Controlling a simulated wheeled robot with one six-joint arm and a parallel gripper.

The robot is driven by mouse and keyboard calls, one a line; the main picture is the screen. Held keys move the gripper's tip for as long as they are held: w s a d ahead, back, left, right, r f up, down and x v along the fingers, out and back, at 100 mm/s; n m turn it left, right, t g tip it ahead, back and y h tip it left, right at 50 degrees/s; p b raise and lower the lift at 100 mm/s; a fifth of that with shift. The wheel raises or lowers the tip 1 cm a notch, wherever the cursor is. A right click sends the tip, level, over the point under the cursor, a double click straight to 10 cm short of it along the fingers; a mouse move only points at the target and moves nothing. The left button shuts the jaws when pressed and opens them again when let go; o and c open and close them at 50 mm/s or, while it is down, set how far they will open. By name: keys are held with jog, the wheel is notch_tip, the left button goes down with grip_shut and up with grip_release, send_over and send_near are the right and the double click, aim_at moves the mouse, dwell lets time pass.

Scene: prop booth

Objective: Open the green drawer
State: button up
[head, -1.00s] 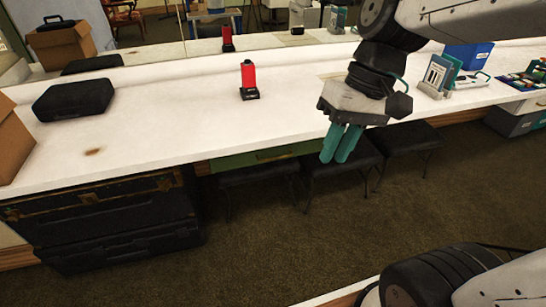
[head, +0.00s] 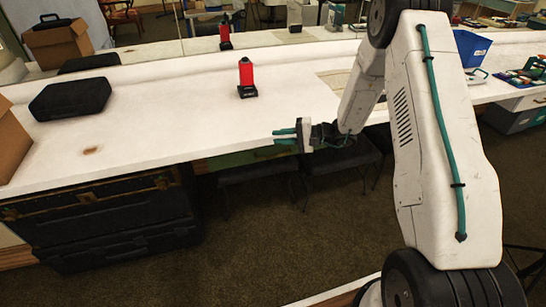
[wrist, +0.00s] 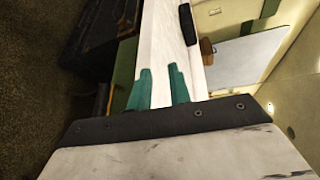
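The green drawer (head: 245,158) is set under the front edge of the white counter, and its front looks flush. My arm hides part of its right side in the head view. A green strip that appears to be the drawer front (wrist: 125,75) shows left of the fingers in the wrist view. My gripper (head: 284,136) points left, with its teal fingers near the counter's front edge, above and to the right of the drawer front. In the wrist view the fingers (wrist: 160,80) stand apart with nothing between them. The drawer's handle cannot be made out.
The white counter (head: 170,130) carries a black case (head: 70,99), a red item (head: 246,77) and a cardboard box (head: 10,140). Black trunks (head: 110,220) stand below at left. Dark stools (head: 340,160) stand under the counter. The floor (head: 270,240) in front is clear.

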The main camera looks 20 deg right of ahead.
aim_at(275, 156)
jog(key=w+d+f+m+t+h, duration=0.1)
jog(key=d+f+m+t, duration=0.15)
jog(key=f, duration=0.45)
jog(key=w+d+f+m+t+h, duration=0.1)
jog(key=w+d+f+t+h, duration=0.15)
jog(key=f, duration=0.45)
jog(key=shift+m+y, duration=0.25)
jog(key=shift+y, duration=0.2)
jog(key=x, duration=0.4)
jog(key=f+x, duration=0.1)
jog(key=x, duration=0.1)
jog(key=shift+w+a, duration=0.15)
jog(key=shift+a, duration=0.05)
